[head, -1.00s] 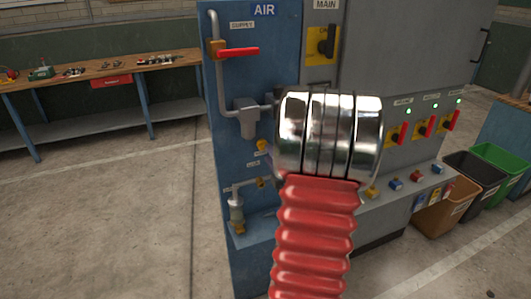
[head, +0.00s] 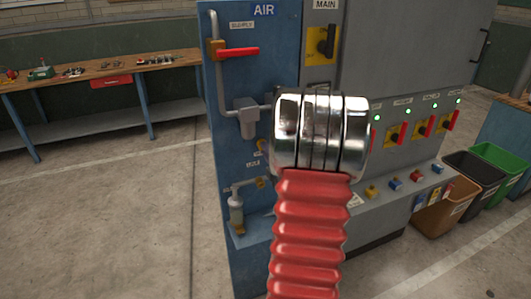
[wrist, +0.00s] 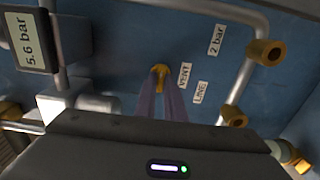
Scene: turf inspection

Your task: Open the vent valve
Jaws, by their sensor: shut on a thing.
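The vent valve (wrist: 160,71) is a small brass-yellow knob on the blue air panel, beside a VENT label in the wrist view. My gripper (wrist: 160,88) has its two purplish fingers closed together on the knob. How far the valve is turned cannot be told. In the head view a bit of yellow shows on the blue panel (head: 233,198), just left of my chrome and red arm. My arm hides the gripper there.
A digital gauge (wrist: 30,40) reads 5.6 bar in the wrist view. Brass fittings (wrist: 265,52) and grey pipe run close to the valve. The red supply lever (head: 238,51) lies level, above left of my arm. Red-handled switches (head: 396,134) stand to the right.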

